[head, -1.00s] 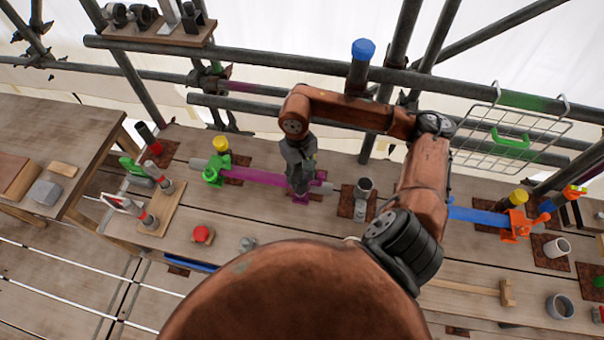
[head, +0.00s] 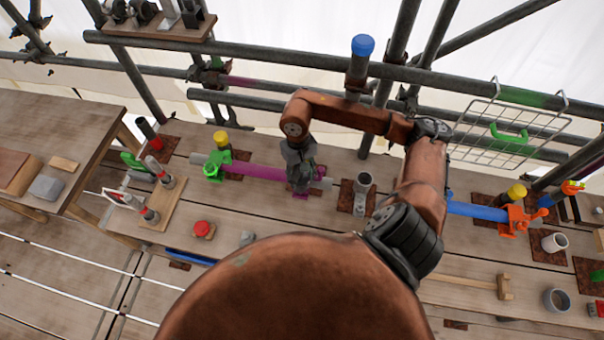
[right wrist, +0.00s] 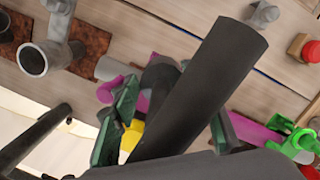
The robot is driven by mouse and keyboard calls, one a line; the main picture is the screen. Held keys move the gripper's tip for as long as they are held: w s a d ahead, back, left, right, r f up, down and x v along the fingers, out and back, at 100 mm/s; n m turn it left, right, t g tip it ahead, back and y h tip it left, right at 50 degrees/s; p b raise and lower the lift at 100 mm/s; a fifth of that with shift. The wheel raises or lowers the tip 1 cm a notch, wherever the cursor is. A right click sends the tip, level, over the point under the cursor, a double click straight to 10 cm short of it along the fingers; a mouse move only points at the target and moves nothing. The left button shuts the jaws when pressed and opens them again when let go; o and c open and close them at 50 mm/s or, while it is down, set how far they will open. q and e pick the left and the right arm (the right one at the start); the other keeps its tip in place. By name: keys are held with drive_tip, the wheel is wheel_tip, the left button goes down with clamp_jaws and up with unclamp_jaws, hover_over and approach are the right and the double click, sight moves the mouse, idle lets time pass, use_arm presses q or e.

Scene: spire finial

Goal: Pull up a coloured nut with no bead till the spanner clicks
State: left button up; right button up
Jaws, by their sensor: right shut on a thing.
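My right gripper (head: 300,175) is low over the right end of the magenta tube (head: 258,173), where a magenta clamp (head: 301,194) shows partly below it. In the right wrist view its dark green fingers (right wrist: 168,125) stand either side of a thick dark grey bar (right wrist: 205,85), which I take for the spanner. The gripper is shut on it. The bar hides the nut, so I cannot tell whether the spanner sits on it. A green clamp (head: 213,170) holds the tube's left end. An orange clamp (head: 520,221) sits on a blue tube (head: 478,211). My left gripper is out of view.
Scaffold poles (head: 300,66) cross behind the bench, with a blue-capped upright (head: 361,60) near my arm. A wire basket (head: 510,130) hangs at right. A grey fitting (head: 362,192) stands just right of the gripper. A red button (head: 203,229) and a mallet (head: 480,286) are nearer.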

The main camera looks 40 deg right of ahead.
drive_tip(key=shift+a+r+m+p, duration=0.1)
drive_tip(key=shift+a+m+p, duration=0.05)
drive_tip(key=shift+m+p, duration=1.3)
drive_tip(key=shift+w+f+m, duration=0.1)
drive_tip(key=shift+f+m, duration=0.1)
drive_tip(key=shift+m, duration=0.25)
drive_tip(key=shift+m+y+b, duration=0.3)
drive_tip(key=shift+m+b, duration=0.3)
drive_tip(key=shift+m, duration=0.3)
drive_tip(key=shift+r+p, duration=1.05)
drive_tip(key=shift+r, duration=2.85)
